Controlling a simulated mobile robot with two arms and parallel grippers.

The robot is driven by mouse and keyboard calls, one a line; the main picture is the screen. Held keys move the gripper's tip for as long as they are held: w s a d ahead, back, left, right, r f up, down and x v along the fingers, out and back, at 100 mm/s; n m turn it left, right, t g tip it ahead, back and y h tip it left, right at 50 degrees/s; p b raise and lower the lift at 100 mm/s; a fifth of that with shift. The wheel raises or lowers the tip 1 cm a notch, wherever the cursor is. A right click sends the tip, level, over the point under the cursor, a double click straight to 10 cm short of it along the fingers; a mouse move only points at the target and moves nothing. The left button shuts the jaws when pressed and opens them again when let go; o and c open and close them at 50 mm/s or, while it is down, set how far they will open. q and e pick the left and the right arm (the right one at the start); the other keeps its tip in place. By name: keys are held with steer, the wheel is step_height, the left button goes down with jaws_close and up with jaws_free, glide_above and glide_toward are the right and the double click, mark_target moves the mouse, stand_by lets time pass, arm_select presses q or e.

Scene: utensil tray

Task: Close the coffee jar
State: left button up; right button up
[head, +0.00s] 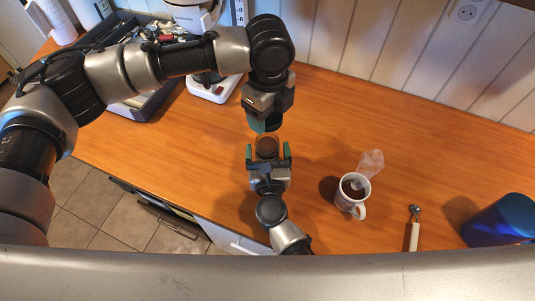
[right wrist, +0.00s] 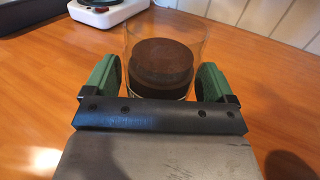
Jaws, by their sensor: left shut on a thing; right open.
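The coffee jar (head: 267,146) stands upright on the wooden counter. It is clear glass with dark coffee inside, and the right wrist view shows its glass wall (right wrist: 165,22) above the coffee. My right gripper (head: 268,152) is open, its green fingers on either side of the jar; in the right wrist view gaps show between fingers and glass. My left gripper (head: 263,124) points down just behind and above the jar in the head view. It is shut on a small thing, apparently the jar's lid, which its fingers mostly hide. The jar's rim is not clear.
A light-handled tool (head: 414,228) and a blue container (head: 500,219) are further right. A utensil tray (head: 150,105) and white appliance (head: 212,90) stand left.

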steer(key=shift+w, duration=0.3)
arm_select(q)
steer(key=shift+s, duration=0.1)
arm_select(e)
steer(key=shift+a, duration=0.1)
steer(key=shift+c, duration=0.2)
steer(key=c, duration=1.3)
arm_select(q)
glide_above(268, 136)
steer(key=s, duration=0.3)
steer(key=shift+w+f, duration=0.2)
steer(key=shift+f, duration=2.3)
arm_select(e)
steer(key=shift+c, duration=0.2)
arm_select(q)
steer(key=shift+f, duration=0.85)
steer(key=shift+f, duration=0.55)
